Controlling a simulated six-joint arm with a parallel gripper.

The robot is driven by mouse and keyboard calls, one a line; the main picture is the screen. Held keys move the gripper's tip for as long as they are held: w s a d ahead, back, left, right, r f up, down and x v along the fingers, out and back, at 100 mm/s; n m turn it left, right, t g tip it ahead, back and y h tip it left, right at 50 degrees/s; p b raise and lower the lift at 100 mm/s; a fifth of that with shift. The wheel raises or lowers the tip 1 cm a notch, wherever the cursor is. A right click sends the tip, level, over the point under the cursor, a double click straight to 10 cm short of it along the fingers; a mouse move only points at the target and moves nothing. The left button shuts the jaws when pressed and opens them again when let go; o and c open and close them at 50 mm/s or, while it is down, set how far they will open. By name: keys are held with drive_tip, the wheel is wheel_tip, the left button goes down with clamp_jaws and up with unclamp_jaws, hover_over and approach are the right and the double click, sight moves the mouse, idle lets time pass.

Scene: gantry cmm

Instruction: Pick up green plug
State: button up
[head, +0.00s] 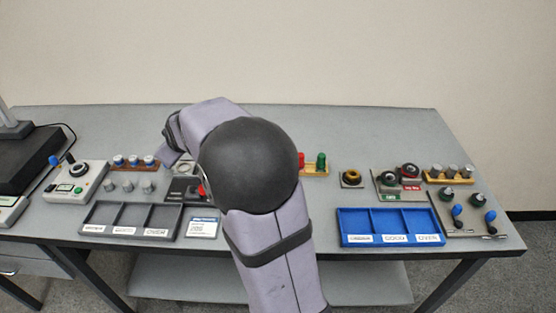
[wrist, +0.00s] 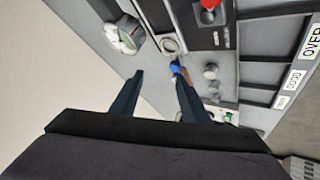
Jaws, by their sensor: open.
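The green plug (head: 321,160) stands upright at the right end of a yellow rack (head: 318,173), behind and to the right of my arm's dark elbow. A red plug (head: 301,160) stands beside it, partly hidden by the elbow, as is the rack's left part. My gripper (head: 172,157) is far to the left of the green plug, near the brown rack of blue plugs. In the wrist view my gripper (wrist: 158,88) has its two dark fingers spread, with no object seen held between them. I cannot make out the green plug in the wrist view.
The brown rack (head: 136,166) and grey pegs (head: 128,186) are by my gripper; a blue plug (wrist: 175,67) shows near one finger. A grey tray (head: 131,220) and blue tray (head: 390,226) line the front edge. A gold-ringed block (head: 351,177) is right of the yellow rack. The back right is clear.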

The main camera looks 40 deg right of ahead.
drive_tip(key=s+d+f+g, duration=0.1)
drive_tip(key=s+d, duration=0.1)
drive_tip(key=s, duration=0.3)
drive_tip(key=s+d+f+g+p, duration=0.1)
drive_tip(key=s+d+f+g, duration=0.1)
drive_tip(key=s, duration=0.3)
drive_tip(key=s+d+f+n+g+p, duration=0.1)
drive_tip(key=s+d+f+g, duration=0.1)
drive_tip(key=s+d, duration=0.2)
drive_tip(key=shift+s+f, duration=0.2)
drive_tip(key=shift+s, duration=0.55)
drive_tip(key=s+d+r+m+p, duration=0.25)
drive_tip(key=d+m+p, duration=0.3)
drive_tip(key=d, duration=0.85)
drive_tip(key=m+p, duration=0.3)
drive_tip(key=m, duration=0.2)
hover_over(322, 155)
drive_tip(key=s, duration=0.3)
drive_tip(key=shift+w+a+f, duration=0.15)
drive_tip(key=shift+w+f, duration=0.15)
drive_tip(key=shift+f, duration=0.25)
drive_tip(key=shift+w+a+f, duration=0.15)
drive_tip(key=shift+w+f, duration=0.15)
drive_tip(key=shift+f, duration=0.25)
drive_tip(key=shift+w+f+p, duration=0.35)
drive_tip(key=shift+f+p, duration=0.25)
drive_tip(key=shift+p, duration=0.15)
drive_tip(key=shift+p+x, duration=0.7)
drive_tip(key=shift+x, duration=1.2)
drive_tip(key=shift+w+d, duration=0.1)
